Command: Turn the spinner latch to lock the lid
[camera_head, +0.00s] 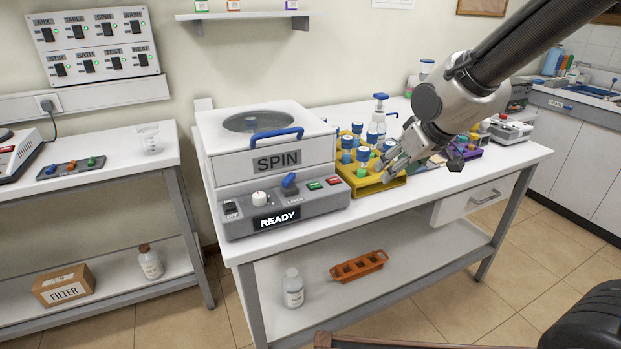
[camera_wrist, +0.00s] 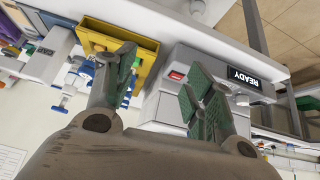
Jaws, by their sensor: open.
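The spinner (camera_head: 214,165) is a white box labelled SPIN, standing on the middle table. Its lid (camera_head: 290,122) is down, with a round window and a blue handle (camera_head: 276,133). The blue latch (camera_head: 289,181) is a small lever on the grey front panel, tilted upright. The display (camera_head: 277,218) reads READY. My gripper (camera_head: 385,163) is open and empty, right of the spinner, over the yellow rack and apart from the latch. In the wrist view my open fingers (camera_wrist: 163,85) show in front of the spinner panel (camera_wrist: 178,62); I cannot make out the latch there.
The yellow rack (camera_head: 386,187) of blue-capped tubes stands close right of the spinner. A dispenser bottle (camera_head: 380,110) and a purple rack (camera_head: 470,152) are further back and right. A wall switch panel (camera_head: 97,45) is at left. The space before the spinner's front panel is free.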

